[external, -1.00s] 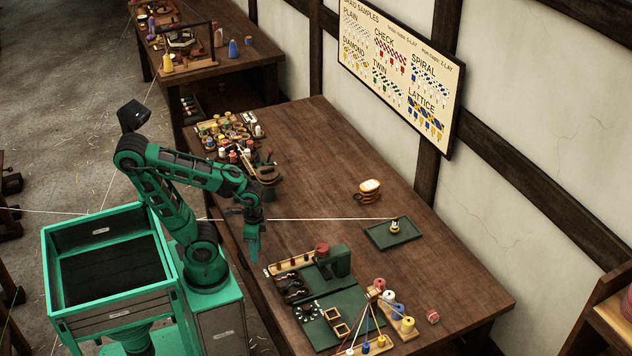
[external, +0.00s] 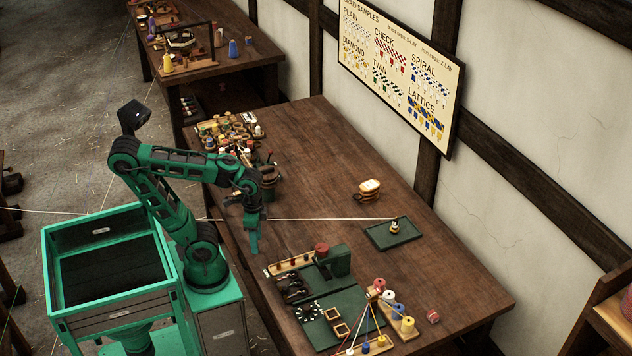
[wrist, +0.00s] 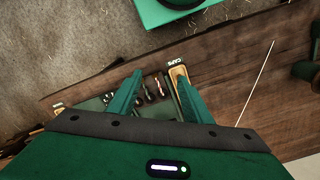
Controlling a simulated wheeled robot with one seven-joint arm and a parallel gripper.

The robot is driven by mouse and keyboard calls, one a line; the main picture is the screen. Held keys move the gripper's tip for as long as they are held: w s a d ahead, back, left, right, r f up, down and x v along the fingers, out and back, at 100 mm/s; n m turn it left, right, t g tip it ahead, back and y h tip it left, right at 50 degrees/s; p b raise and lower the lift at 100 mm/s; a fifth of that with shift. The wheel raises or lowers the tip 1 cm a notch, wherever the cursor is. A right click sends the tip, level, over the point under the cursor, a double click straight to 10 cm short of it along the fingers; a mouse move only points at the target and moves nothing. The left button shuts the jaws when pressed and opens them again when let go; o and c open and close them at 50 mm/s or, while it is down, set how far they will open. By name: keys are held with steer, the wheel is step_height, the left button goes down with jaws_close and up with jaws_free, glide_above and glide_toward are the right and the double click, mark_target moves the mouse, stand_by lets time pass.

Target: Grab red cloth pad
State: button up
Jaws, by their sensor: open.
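A small red item (external: 433,316) lies at the right end of the long table, beside the thread spools. A second red round thing (external: 321,248) sits by the green block. Both are too small for me to tell which, if either, is the red cloth pad. My gripper (external: 254,244) points down over the near left edge of the long table, away from both. In the wrist view my gripper (wrist: 154,80) has its two green fingers spread apart with nothing held between them. I make out no red pad in the wrist view.
The long table (external: 310,160) is clear in its middle. A taut pale cord (external: 320,219) crosses the table near my arm. Tools and jars (external: 225,130) crowd the far left end.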

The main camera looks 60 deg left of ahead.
steer(key=w+d+n+h, duration=0.7)
steer(key=w+d+n, duration=0.6)
steer(key=w+d, duration=1.45)
steer(key=w+d+n+h, duration=0.25)
steer(key=w+n, duration=0.35)
steer(key=w, duration=0.4)
steer(key=w+d+n+h, duration=0.2)
steer(key=w+n+h, duration=0.25)
steer(key=w, duration=0.55)
glide_toward(432, 311)
steer(key=shift+s+d+r+n+y, duration=0.15)
steer(key=shift+s+r+n+y, duration=0.15)
steer(key=shift+s+r+n, duration=0.15)
steer(key=shift+d+f, duration=0.25)
steer(key=shift+f, duration=0.05)
steer(key=x, duration=1)
steer(key=shift+w, duration=0.4)
steer(key=shift+t, duration=0.4)
